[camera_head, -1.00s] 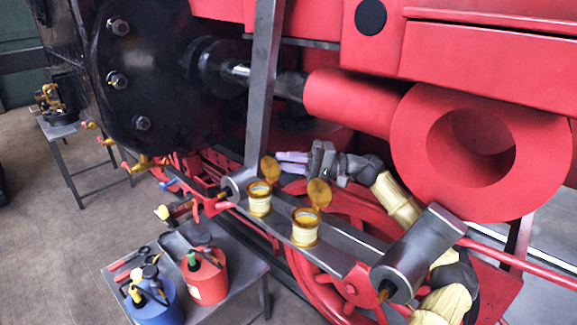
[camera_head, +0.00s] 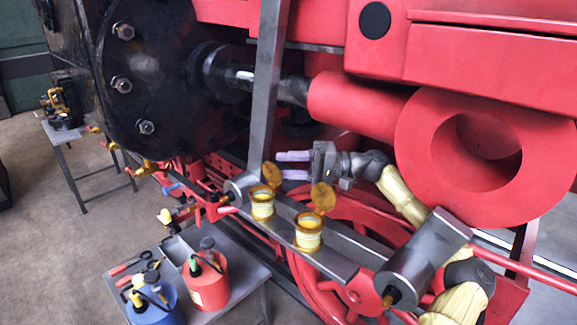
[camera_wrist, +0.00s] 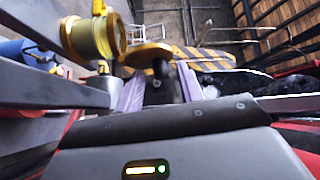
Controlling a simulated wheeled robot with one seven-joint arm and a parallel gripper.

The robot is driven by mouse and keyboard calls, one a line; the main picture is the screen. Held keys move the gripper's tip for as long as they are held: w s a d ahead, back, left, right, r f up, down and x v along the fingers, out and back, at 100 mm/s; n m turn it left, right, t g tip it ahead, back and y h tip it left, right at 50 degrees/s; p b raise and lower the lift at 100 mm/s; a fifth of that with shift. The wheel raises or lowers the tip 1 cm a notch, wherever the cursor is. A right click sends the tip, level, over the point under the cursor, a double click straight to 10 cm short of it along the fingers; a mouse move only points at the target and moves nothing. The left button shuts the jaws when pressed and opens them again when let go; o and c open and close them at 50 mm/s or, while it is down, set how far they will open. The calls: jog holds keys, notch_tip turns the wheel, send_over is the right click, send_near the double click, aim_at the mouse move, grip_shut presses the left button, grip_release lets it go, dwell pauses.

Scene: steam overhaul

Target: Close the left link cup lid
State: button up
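The left link cup (camera_head: 263,207) is a small pale-yellow cup with a gold rim on the grey rod. Its gold lid (camera_head: 272,174) stands open, tilted up above the cup. The right cup (camera_head: 308,236) also has its lid (camera_head: 323,197) standing open. My gripper (camera_head: 280,165) is open, its two purple fingers spread one above the other and pointing left, close to the left cup's lid. In the wrist view a yellow cup (camera_wrist: 90,38) and a gold lid (camera_wrist: 148,55) show beyond the fingers; contact with the lid cannot be told.
A grey upright bar (camera_head: 264,90) stands just left of my gripper. The red cylinder (camera_head: 360,105) is above, and the rod's thick grey end (camera_head: 425,258) lies to the right. A small table holds a red can (camera_head: 207,287) and a blue can (camera_head: 155,305).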

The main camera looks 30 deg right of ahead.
jog(key=b+v, duration=0.4)
jog(key=v, duration=1.3)
jog(key=shift+d, duration=0.2)
